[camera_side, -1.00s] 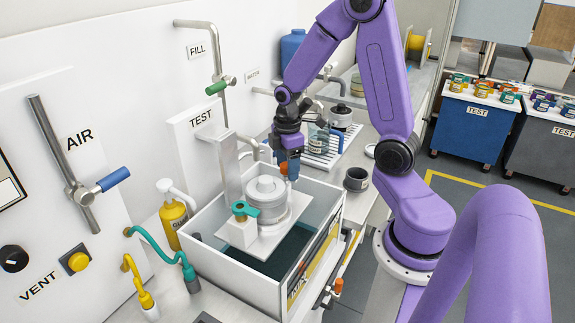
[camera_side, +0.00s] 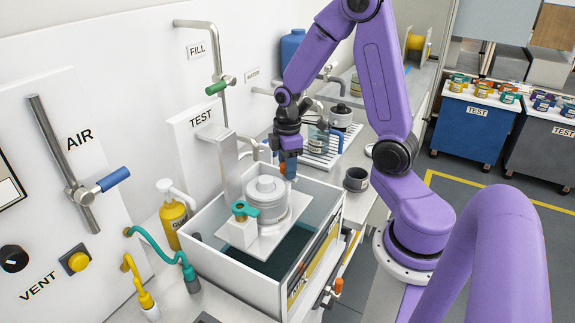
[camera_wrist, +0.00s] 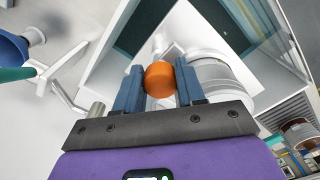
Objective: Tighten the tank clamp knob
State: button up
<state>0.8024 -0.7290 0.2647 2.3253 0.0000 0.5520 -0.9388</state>
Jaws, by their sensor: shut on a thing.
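The orange clamp knob (camera_wrist: 159,79) sits between the two blue fingers of my gripper (camera_wrist: 160,92) in the wrist view, and the fingers are shut on it. In the side view my gripper (camera_side: 289,166) points down at the back right rim of the white tank (camera_side: 232,278). Only a small part of the knob (camera_side: 283,168) shows there, partly covered by a finger. The knob's stem and the clamp under it are hidden.
Inside the tank, a grey cylinder (camera_side: 264,192) stands on a plate beside a teal-handled clamp (camera_side: 245,211). A test post (camera_side: 228,165) rises behind it. A dark cup (camera_side: 356,180) stands right of the tank. Another orange knob (camera_side: 338,284) is on the tank's front right side.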

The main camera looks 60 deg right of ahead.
jog(key=m, duration=0.4)
jog(key=shift+a, duration=0.1)
jog(key=m, duration=0.4)
jog(key=shift+m, duration=0.4)
jog(key=m, duration=0.4)
jog(key=shift+a+m, duration=0.1)
jog(key=shift+m, duration=0.2)
jog(key=shift+a+m, duration=0.1)
jog(key=shift+m, duration=2)
jog(key=shift+s, duration=0.1)
jog(key=o, duration=1)
notch_tip(320, 180, up, 18)
jog(key=shift+f, duration=0.25)
